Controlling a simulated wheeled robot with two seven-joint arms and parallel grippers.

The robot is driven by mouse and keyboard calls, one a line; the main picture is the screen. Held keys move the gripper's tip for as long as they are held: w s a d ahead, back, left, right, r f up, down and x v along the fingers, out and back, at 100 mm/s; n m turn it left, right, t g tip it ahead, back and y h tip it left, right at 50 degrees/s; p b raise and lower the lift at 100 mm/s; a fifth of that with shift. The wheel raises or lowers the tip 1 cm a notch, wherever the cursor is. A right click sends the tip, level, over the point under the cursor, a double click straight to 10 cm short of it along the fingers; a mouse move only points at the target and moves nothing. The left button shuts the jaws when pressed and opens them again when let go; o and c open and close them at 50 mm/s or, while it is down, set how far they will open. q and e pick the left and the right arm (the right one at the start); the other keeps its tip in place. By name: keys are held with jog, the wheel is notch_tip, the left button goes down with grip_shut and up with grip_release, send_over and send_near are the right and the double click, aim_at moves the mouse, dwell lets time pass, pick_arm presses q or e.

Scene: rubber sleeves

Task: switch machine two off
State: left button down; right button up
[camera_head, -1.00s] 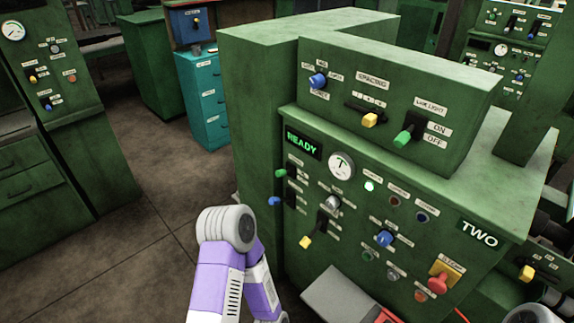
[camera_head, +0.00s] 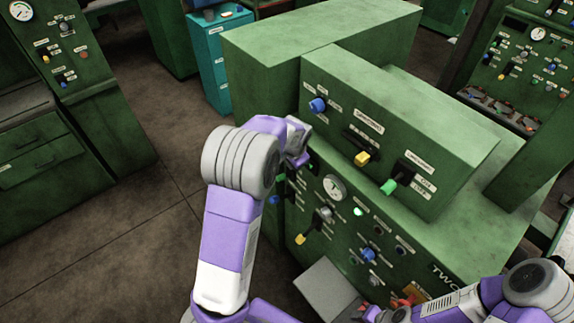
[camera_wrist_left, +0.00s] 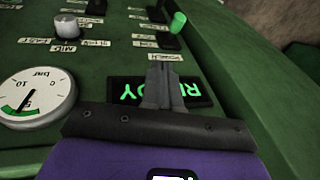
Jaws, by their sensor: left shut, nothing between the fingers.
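Machine two (camera_head: 470,235) is the green console marked TWO. In the left wrist view its display (camera_wrist_left: 125,92) glows green, partly hidden by my left gripper (camera_wrist_left: 164,70). The gripper is shut and empty, its tips pointing towards a green-handled switch (camera_wrist_left: 178,22) with a small gap. In the head view my left gripper (camera_head: 298,145) is over the panel's upper left and hides that switch and display. A lamp (camera_head: 358,211) is lit green. A work light switch (camera_head: 390,186) has a green handle. My right arm (camera_head: 450,303) is at lower right; its fingers are unclear.
The panel carries a round gauge (camera_head: 334,187), a yellow-tipped lever (camera_head: 300,239) and a blue knob (camera_head: 367,255). A grey slanted plate (camera_head: 327,290) juts out below. Another green console (camera_head: 75,95) stands at left, with open floor (camera_head: 160,215) between.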

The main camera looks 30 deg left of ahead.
pick_arm(q)
jog(key=shift+s, duration=0.1)
send_near(284, 178)
notch_tip(284, 178, down, 2)
jog(key=d, duration=0.2)
jog(key=a+f, duration=0.1)
jog(key=w+a+f+p, duration=0.1)
jog(key=a+f, duration=0.1)
jog(key=shift+w+f, duration=0.15)
jog(key=shift+f, duration=0.05)
dwell(0.4)
